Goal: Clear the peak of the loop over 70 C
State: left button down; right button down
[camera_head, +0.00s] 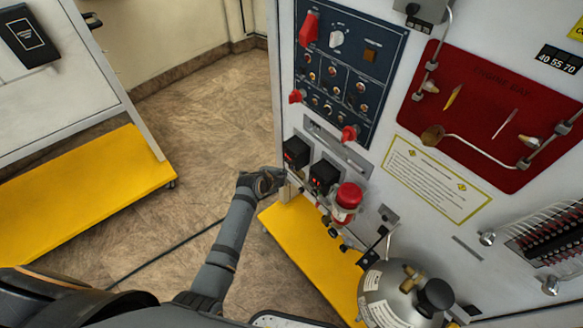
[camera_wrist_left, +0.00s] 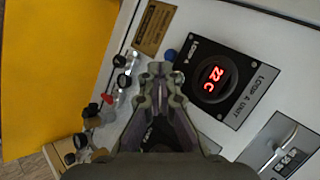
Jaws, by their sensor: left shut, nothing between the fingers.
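A black square unit with a round red display (camera_wrist_left: 212,78) reading 22 C is on the white panel in the left wrist view; its lettering seems to read LOOP A LIMIT. A blue button (camera_wrist_left: 170,54) sits beside its edge. My left gripper (camera_wrist_left: 160,72) is shut and empty, its fingertips just short of the button and the unit. In the head view the left gripper (camera_head: 283,180) is at the panel's lower left edge, by two black units (camera_head: 296,152) and (camera_head: 324,175) with small red readouts. The right gripper is not in view.
A red-capped part (camera_head: 346,198), small valves and fittings (camera_wrist_left: 100,112) and a grey cylinder (camera_head: 400,292) crowd the panel's lower side. A blue switch panel (camera_head: 345,70) is above. A yellow-shelved cart (camera_head: 85,190) stands left, with open floor (camera_head: 200,120) between.

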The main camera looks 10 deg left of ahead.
pick_arm(q)
jog(key=s+a+p, duration=0.1)
jog(key=s, duration=0.1)
jog(key=s+a+p, duration=0.1)
jog(key=a, duration=0.1)
jog(key=shift+s, duration=0.35)
jog(key=s+a+f+n+g+y+p, duration=0.1)
jog(key=s+a+f+n+g, duration=0.15)
jog(key=s+f, duration=0.45)
jog(key=s+a+f+n+g+y+p, duration=0.1)
jog(key=s+f+n, duration=0.3)
jog(key=s+f, duration=0.3)
jog(key=s+a+f+n+g+p, duration=0.1)
jog(key=s+a+f+n, duration=0.1)
jog(key=s+f+n, duration=0.35)
jog(key=s+a+f+n+g, duration=0.1)
jog(key=s+f+n, duration=0.1)
jog(key=s, duration=0.7)
jog(key=s+a+f+n+g+y+p, duration=0.1)
jog(key=s+f, duration=0.3)
jog(key=s, duration=0.4)
jog(key=s+a+f+n+g, duration=0.1)
jog(key=s+a+f+n, duration=0.1)
jog(key=s, duration=0.7)
jog(key=shift+s+a+f+n+g, duration=0.2)
jog(key=shift+s+f+n+g, duration=0.2)
jog(key=shift+n, duration=0.3)
jog(key=c, duration=2.1)
grip_release()
jog(key=shift+w, duration=0.15)
